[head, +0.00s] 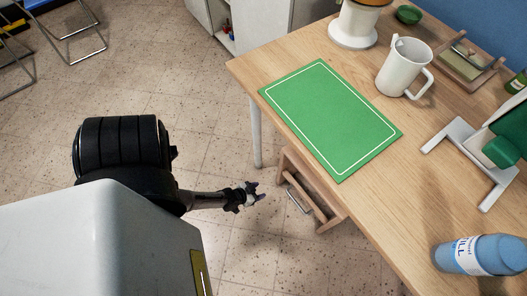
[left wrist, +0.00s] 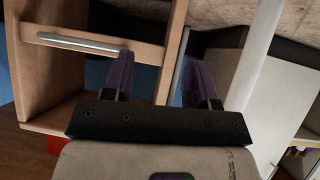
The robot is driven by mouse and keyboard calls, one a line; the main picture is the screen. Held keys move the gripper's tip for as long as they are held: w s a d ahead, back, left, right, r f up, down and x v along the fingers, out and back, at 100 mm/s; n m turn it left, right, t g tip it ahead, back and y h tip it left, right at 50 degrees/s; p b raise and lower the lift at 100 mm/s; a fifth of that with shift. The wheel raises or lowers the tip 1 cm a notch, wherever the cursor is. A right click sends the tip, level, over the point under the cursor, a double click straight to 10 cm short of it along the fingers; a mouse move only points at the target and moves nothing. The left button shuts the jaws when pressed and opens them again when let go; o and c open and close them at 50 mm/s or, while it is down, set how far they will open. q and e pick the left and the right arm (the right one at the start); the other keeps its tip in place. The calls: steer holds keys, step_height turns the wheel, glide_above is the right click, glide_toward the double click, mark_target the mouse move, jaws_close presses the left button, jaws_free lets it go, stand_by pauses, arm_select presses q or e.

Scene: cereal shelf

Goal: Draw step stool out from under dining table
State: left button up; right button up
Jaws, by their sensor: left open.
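The step stool (head: 324,212) is a pale wooden frame with a metal bar (head: 298,201) on its near side. It stands on the floor, partly hidden under the dining table (head: 375,195). My left gripper (head: 259,192) is open, to the left of the stool and short of it in the head view. In the left wrist view, the gripper (left wrist: 162,80) has its two purple fingers apart, with a wooden stool upright (left wrist: 172,45) showing between them. The metal bar (left wrist: 75,43) runs behind the left finger. I cannot tell whether anything touches. My right gripper is out of view.
A white table leg (head: 255,135) stands just beyond my left gripper. The tabletop carries a green mat (head: 330,120), a white pitcher (head: 398,70), a blue bottle (head: 470,255) and a white stand (head: 455,138). The tiled floor left of the table is open; metal-framed chairs (head: 75,35) are far back.

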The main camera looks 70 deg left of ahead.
mark_target(280, 163)
arm_select(q)
step_height(280, 163, up, 9)
steer(key=w+a+t+y, duration=0.1)
steer(key=a+t+y, duration=0.1)
steer(key=t+y, duration=0.2)
steer(key=shift+w+a+n+t, duration=0.25)
steer(key=shift+a+n+t, duration=0.15)
steer(key=shift+t, duration=0.8)
steer(key=shift+f, duration=0.1)
steer(key=b+x, duration=0.4)
steer(key=x, duration=0.9)
steer(key=shift+w, duration=0.4)
